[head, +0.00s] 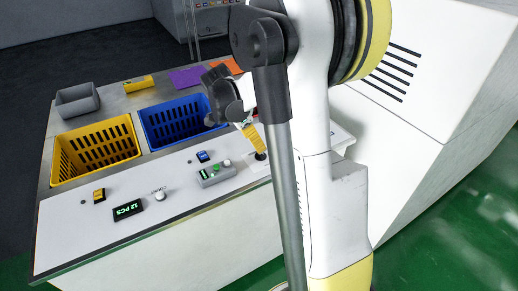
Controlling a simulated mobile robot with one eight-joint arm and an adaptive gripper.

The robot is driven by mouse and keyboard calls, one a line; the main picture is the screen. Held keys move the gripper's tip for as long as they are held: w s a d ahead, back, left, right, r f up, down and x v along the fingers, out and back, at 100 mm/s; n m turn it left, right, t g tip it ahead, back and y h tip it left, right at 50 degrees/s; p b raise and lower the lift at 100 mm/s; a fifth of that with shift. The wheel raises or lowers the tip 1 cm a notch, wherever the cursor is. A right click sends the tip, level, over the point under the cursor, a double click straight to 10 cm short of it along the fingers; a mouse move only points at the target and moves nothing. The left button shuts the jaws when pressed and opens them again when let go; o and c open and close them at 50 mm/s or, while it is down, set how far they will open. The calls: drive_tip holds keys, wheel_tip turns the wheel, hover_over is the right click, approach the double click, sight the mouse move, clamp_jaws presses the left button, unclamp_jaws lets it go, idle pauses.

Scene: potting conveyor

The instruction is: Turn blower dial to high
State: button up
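A small round light-coloured knob (160,196) with tiny unreadable marks above it is on the white control panel (190,222); it looks like a dial. I cannot confirm that it is the blower dial, or read its setting. A dark knob-like part (260,156) is farther right on the panel, beside my arm. My gripper (255,140) appears as a small yellow part pointing down just above this dark part, partly hidden by my arm. I cannot tell whether they touch, or whether the fingers are open or shut.
A black display with green "12 PCS" (127,210), a yellow switch (99,196), a blue switch (203,156) and a grey button box (217,174) are on the panel. Behind are yellow (97,134) and blue (160,111) crates and a grey bin (76,105).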

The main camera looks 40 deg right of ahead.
drive_tip(key=v, duration=0.5)
drive_tip(key=shift+a+r, duration=0.1)
drive_tip(key=shift+r, duration=0.1)
drive_tip(key=s+a+r+n+t+y, duration=0.2)
drive_tip(key=s+a+n+t, duration=0.2)
drive_tip(key=a+n, duration=0.6)
drive_tip(key=s+a+r+n+t+y, duration=0.2)
drive_tip(key=s+a+n+t, duration=0.2)
drive_tip(key=s+a+n, duration=0.5)
drive_tip(key=a+n, duration=0.1)
drive_tip(key=a, duration=0.5)
drive_tip(key=shift+n, duration=0.4)
drive_tip(key=shift+d+r, duration=0.15)
